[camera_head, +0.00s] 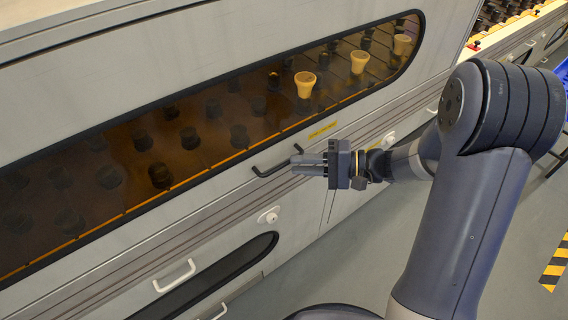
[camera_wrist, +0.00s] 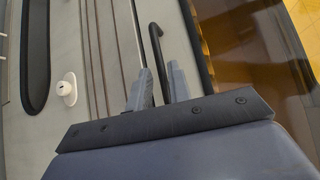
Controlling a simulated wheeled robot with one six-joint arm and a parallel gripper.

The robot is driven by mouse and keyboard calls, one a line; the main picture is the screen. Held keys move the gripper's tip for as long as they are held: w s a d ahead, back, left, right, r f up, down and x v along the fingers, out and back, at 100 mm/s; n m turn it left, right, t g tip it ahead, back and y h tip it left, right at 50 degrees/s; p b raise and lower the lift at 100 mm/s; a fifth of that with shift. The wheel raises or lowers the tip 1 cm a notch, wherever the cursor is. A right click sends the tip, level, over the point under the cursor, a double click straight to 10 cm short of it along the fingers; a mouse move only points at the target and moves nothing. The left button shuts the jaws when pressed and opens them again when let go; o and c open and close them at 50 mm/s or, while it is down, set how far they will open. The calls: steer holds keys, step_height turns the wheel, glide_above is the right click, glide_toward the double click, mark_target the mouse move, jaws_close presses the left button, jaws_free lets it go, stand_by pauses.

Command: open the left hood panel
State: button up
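The left hood panel (camera_head: 120,75) is a pale grey front with a long amber window (camera_head: 215,120); it looks closed. Its black bar handle (camera_head: 274,168) sits below the window, near a yellow label. My gripper (camera_head: 296,165) is at the right end of this handle, fingers pointing left. In the wrist view the handle (camera_wrist: 157,50) runs up between the two fingertips of my gripper (camera_wrist: 158,80). The fingers look parted, one on each side of the bar, and do not clearly press on it. The bar's lower end is hidden by my gripper.
Dark sockets and several yellow-capped bulbs (camera_head: 305,84) show behind the window. A lower drawer with a white handle (camera_head: 174,276) and a round white knob (camera_head: 269,216) lie below. Another unit (camera_head: 520,35) stands at the upper right. Grey floor (camera_head: 340,265) is open at front.

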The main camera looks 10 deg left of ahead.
mark_target(284, 163)
steer(key=shift+s+a+f, duration=0.15)
steer(key=shift+a, duration=1)
steer(key=shift+s+a+f, duration=0.1)
steer(key=shift+a+f, duration=0.05)
steer(key=shift+a, duration=1)
jaws_close()
